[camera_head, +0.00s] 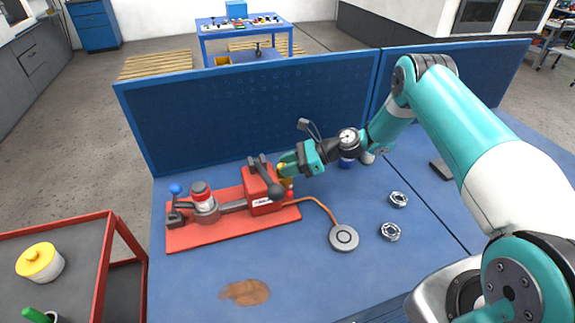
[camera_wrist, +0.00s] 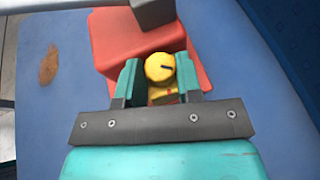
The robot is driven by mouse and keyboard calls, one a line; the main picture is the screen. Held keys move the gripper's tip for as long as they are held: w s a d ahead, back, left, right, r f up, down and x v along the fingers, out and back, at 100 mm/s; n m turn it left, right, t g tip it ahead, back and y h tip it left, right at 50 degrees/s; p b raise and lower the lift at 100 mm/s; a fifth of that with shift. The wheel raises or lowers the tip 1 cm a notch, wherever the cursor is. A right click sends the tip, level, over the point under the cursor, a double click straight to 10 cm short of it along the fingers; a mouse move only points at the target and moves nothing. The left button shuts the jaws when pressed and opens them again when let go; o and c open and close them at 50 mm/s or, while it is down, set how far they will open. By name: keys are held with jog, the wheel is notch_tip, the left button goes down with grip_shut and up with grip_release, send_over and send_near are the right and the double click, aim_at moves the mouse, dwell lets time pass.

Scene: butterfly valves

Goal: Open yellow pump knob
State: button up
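The yellow knob (camera_wrist: 159,67) is round with a short dark mark running from its middle toward the lower right. It sits on a yellow body at the right end of the red pump unit (camera_head: 263,190). In the wrist view my gripper (camera_wrist: 159,72) has one teal finger on each side of the knob, which nearly fills the gap. I cannot tell whether the fingers touch it. In the head view my gripper (camera_head: 287,166) reaches the unit from the right and hides most of the knob.
The red base (camera_head: 232,234) also bears a red-topped fitting (camera_head: 202,198) and a blue-knobbed lever (camera_head: 176,189). An orange cable leads to a grey disc (camera_head: 343,238). Two metal rings (camera_head: 390,231) lie to the right. A blue panel (camera_head: 250,112) stands behind. The bench front is mostly clear.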

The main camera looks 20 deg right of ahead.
jog(key=b, duration=0.2)
jog(key=shift+w+f+n+g+b, duration=0.15)
jog(key=shift+f+n+g+b, duration=0.25)
jog(key=shift+n+g+b, duration=0.3)
jog(key=shift+b, duration=0.45)
jog(key=shift+w+r+n+g+y+b, duration=0.1)
jog(key=shift+n+g+y+b, duration=0.2)
jog(key=shift+n+g+b, duration=0.55)
jog(key=shift+r+b, duration=0.25)
jog(key=shift+b, duration=0.25)
jog(key=shift+r, duration=0.1)
jog(key=o, duration=0.9)
jog(key=shift+o, duration=0.2)
